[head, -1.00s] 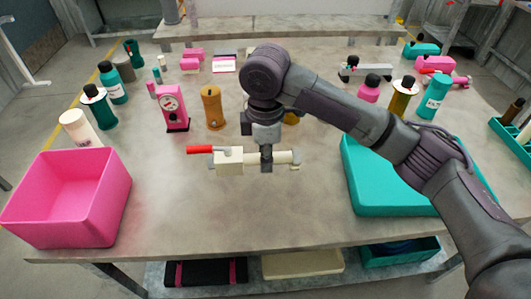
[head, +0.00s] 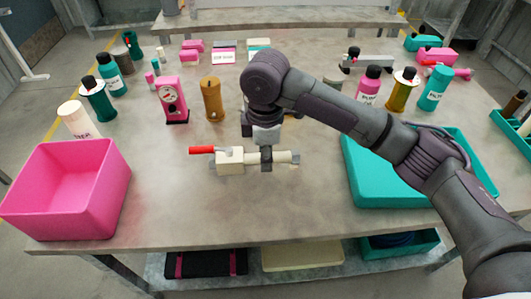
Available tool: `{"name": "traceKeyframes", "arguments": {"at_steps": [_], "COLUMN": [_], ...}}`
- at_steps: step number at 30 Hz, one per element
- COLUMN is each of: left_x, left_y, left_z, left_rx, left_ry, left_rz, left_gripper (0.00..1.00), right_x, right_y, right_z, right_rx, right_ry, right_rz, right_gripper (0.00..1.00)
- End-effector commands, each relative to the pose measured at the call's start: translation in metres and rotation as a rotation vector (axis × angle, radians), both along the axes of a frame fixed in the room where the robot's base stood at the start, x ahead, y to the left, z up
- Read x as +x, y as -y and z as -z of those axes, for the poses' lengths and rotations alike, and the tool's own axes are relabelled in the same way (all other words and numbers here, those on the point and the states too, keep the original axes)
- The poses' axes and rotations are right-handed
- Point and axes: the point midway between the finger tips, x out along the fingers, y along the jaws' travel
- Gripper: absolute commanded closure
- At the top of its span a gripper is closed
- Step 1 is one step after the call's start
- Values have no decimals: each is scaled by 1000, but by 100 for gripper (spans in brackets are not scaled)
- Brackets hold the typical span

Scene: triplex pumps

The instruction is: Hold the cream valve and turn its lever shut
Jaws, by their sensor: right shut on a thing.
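The cream valve (head: 229,161) lies across the middle of the table, its pipe running to the right. Its red lever (head: 201,150) points left, roughly in line with the pipe. My right gripper (head: 266,157) comes down from above and is shut on the valve's pipe, to the right of the block-shaped body. The fingertips are small and partly hidden by the wrist. I cannot tell whether the valve touches the table. My left gripper is not in view.
A pink bin (head: 70,190) stands at the left front and a teal tray (head: 372,185) at the right. A pink gauge (head: 172,99), a brown cylinder (head: 212,100) and several bottles stand farther back. Bare table lies in front of the valve and to its left.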

Motion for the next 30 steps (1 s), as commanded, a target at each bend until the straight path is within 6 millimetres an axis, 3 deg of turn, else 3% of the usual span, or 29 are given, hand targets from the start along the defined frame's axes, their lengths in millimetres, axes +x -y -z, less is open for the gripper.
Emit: {"name": "traceKeyframes", "arguments": {"at_steps": [30], "left_x": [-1], "left_y": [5], "left_z": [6], "left_rx": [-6], "left_ry": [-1], "left_rz": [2], "left_gripper": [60], "right_x": [0], "right_y": [0], "right_z": [30], "right_rx": [2], "right_ry": [1], "right_rz": [0], "right_gripper": [100]}}
